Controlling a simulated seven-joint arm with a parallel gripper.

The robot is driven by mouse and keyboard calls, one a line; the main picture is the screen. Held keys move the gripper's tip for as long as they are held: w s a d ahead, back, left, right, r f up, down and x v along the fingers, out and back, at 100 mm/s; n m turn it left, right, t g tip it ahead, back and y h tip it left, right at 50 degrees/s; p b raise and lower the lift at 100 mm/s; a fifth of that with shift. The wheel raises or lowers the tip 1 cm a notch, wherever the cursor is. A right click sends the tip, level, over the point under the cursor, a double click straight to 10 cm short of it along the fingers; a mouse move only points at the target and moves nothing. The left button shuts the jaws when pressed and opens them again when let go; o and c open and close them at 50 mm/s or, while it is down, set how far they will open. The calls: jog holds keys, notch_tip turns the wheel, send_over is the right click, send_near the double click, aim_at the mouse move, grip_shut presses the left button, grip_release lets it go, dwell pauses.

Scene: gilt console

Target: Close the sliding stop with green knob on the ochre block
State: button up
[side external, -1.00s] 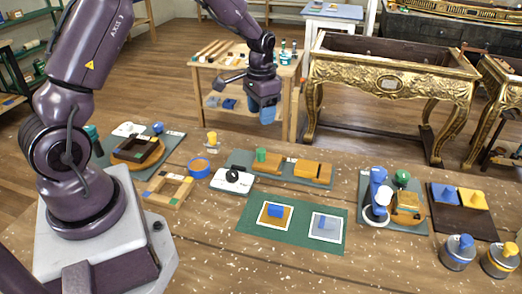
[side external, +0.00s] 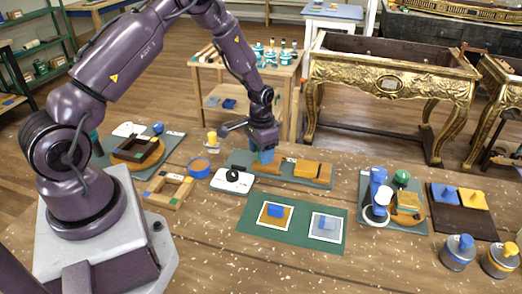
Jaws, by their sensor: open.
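The ochre block (side external: 272,168) lies on a grey board (side external: 322,181) in the middle of the table, left of a second ochre block (side external: 307,169). My gripper (side external: 265,157) points down right at the left ochre block, with its blue fingertips where the green knob stands. The gripper is open. The fingers hide the green knob almost wholly, and I cannot tell whether they touch it. How far the stop is slid is also hidden.
A white device with a black dial (side external: 232,180) is just front-left of the board. A green mat (side external: 292,243) with two framed blocks lies in front. A blue-rimmed round dish (side external: 199,168) and a yellow knob (side external: 212,139) are to the left. Bare wood lies around the mat.

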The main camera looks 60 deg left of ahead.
aim_at(279, 162)
grip_shut()
jog(key=shift+w+d, duration=1.8)
jog(key=shift+w, duration=0.05)
grip_release()
notch_tip(279, 162, up, 13)
